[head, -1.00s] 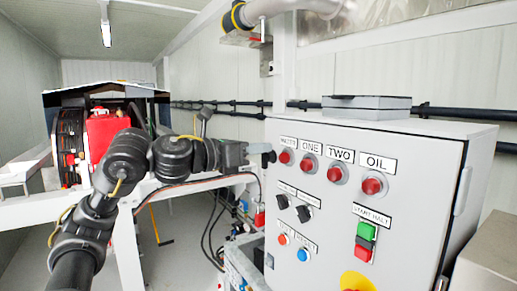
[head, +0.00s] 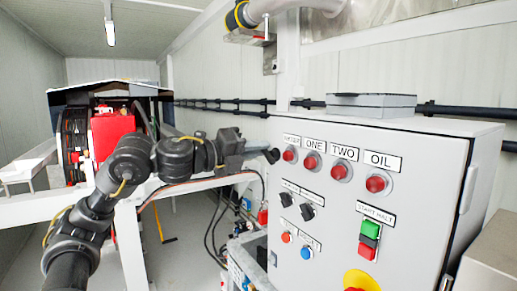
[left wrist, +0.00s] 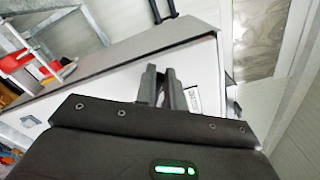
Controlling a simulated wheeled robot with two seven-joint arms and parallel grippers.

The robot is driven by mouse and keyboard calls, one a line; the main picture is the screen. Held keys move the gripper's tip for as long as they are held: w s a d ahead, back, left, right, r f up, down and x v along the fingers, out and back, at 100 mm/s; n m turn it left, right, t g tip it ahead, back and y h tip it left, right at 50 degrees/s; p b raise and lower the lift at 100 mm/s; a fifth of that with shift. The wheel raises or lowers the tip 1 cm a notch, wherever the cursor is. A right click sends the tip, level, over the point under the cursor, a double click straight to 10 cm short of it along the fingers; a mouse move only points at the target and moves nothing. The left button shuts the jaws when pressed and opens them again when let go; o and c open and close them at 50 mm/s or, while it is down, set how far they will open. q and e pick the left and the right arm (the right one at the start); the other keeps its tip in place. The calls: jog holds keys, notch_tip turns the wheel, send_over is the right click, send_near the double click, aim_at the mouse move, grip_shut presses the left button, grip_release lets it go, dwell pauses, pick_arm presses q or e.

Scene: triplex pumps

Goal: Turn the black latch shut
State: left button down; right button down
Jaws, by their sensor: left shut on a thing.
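The black latch (head: 272,155) sticks out at the upper left edge of the light grey control cabinet. My left gripper (head: 261,154) reaches in from the left with its fingertips at the latch. Its two dark fingers also show in the left wrist view (left wrist: 165,86), close together against the pale cabinet face. The gripper is shut on the latch, whose gripped part is mostly hidden by the fingers. My right gripper is in neither view.
The cabinet front (head: 400,235) carries red lamps (head: 376,184), black knobs (head: 307,212) and a green and red start/halt switch (head: 369,239) right of the latch. A grey box (head: 371,105) lies on top. Hoses and a white frame (head: 190,183) stand behind my arm.

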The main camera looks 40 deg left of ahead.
pick_arm(q)
jog(key=shift+a+f+n, duration=0.1)
jog(key=shift+f+n, duration=0.1)
jog(key=shift+n, duration=0.9)
jog(key=shift+a+f+n, duration=0.1)
jog(key=shift+f+n, duration=0.1)
jog(key=shift+n, duration=0.9)
jog(key=shift+f+n, duration=0.2)
jog(key=shift+n, duration=0.9)
jog(key=shift+w, duration=0.1)
jog(key=shift+f, duration=0.1)
jog(key=c, duration=1.5)
grip_release()
